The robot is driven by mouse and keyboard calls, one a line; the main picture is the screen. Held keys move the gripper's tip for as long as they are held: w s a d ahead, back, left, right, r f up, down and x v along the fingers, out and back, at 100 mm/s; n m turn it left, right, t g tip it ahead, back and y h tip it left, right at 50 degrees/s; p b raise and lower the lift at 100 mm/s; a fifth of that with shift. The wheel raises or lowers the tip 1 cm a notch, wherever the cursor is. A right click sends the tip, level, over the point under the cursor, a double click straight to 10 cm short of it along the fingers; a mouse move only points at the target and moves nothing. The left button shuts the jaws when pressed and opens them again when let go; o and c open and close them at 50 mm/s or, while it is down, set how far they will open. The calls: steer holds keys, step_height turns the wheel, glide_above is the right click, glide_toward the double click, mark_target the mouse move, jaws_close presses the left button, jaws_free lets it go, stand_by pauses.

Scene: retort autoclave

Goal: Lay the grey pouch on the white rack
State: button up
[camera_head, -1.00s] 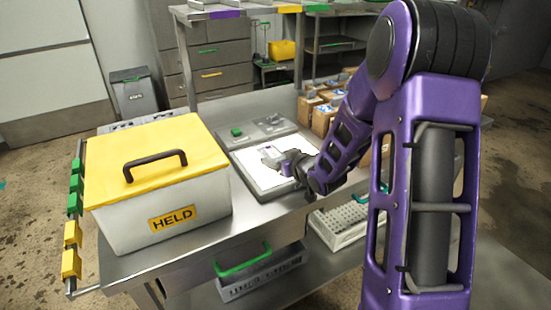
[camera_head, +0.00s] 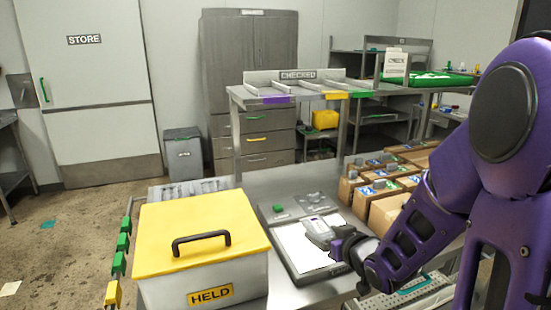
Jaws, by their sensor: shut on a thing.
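My gripper (camera_head: 338,246) is over the right side of a white panel on the steel table. It is shut on a small grey item (camera_head: 319,232), which looks like the grey pouch, though its shape is partly hidden by the fingers. I cannot tell whether the item touches the panel. A white perforated rack (camera_head: 412,293) shows low at the right, below and beyond the table edge, partly cut off by the frame and by my arm.
The white panel (camera_head: 298,244) lies in a dark frame. Several cartons (camera_head: 347,187) stand behind my arm at the right. A CHECKED shelf (camera_head: 300,76) is at the back.

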steer(key=shift+w+d+f, duration=0.1)
steer(key=shift+w, duration=0.05)
steer(key=b, duration=0.2)
glide_above(322, 255)
step_height(322, 255, down, 9)
steer(key=b, duration=0.3)
steer(key=shift+f, duration=0.15)
steer(key=shift+f+b, duration=0.2)
steer(key=shift+b, duration=0.1)
steer(key=o, duration=1.5)
